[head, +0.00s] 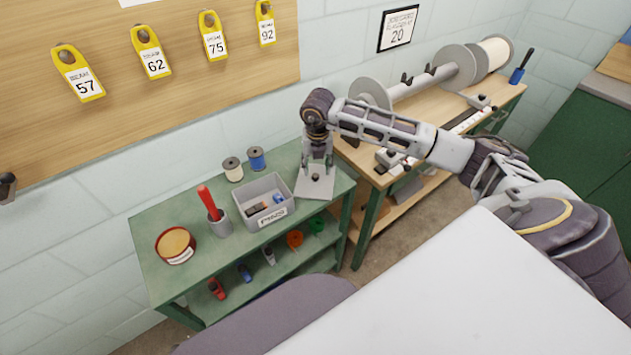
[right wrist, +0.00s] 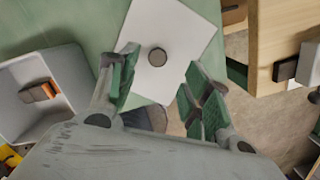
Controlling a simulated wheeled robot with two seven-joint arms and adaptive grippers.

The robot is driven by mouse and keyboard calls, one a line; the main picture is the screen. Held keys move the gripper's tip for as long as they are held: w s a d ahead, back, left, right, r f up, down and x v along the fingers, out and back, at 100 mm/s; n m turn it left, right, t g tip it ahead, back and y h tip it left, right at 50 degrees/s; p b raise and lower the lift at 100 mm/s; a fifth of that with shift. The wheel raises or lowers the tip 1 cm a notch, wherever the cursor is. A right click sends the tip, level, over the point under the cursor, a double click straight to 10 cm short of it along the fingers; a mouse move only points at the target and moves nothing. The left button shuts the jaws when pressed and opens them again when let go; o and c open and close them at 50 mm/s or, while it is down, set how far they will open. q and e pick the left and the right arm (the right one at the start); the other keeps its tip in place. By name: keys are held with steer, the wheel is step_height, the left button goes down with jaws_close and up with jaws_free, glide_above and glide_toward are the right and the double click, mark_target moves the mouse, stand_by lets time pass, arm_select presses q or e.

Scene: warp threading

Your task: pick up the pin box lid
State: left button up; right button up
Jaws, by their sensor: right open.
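The pin box lid (head: 314,192) is a flat light-grey plate with a dark round knob. It lies near the right end of the green table, beside the open grey pin box (head: 272,220). In the right wrist view the lid (right wrist: 185,30) shows at top centre with its knob between my fingers. My right gripper (head: 317,166) is open and points down over the lid. In the right wrist view its two green-padded fingers (right wrist: 160,72) stand on either side of the knob, apart from it. My left gripper is not in view.
The box (right wrist: 20,75) holds small dark and orange items. A red-handled tool in a cup (head: 220,225), a round tin (head: 175,245) and two spools (head: 256,158) stand on the green table. A wooden bench (head: 420,125) with a large roller adjoins at right.

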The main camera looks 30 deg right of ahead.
mark_target(315, 175)
steer(key=shift+f, duration=0.15)
steer(key=shift+w+f, duration=0.15)
steer(key=shift+f, duration=0.45)
steer(key=f, duration=0.2)
steer(key=shift+w+f, duration=0.25)
steer(key=shift+f, duration=0.15)
steer(key=shift+w+f, duration=0.1)
steer(key=shift+f, duration=0.35)
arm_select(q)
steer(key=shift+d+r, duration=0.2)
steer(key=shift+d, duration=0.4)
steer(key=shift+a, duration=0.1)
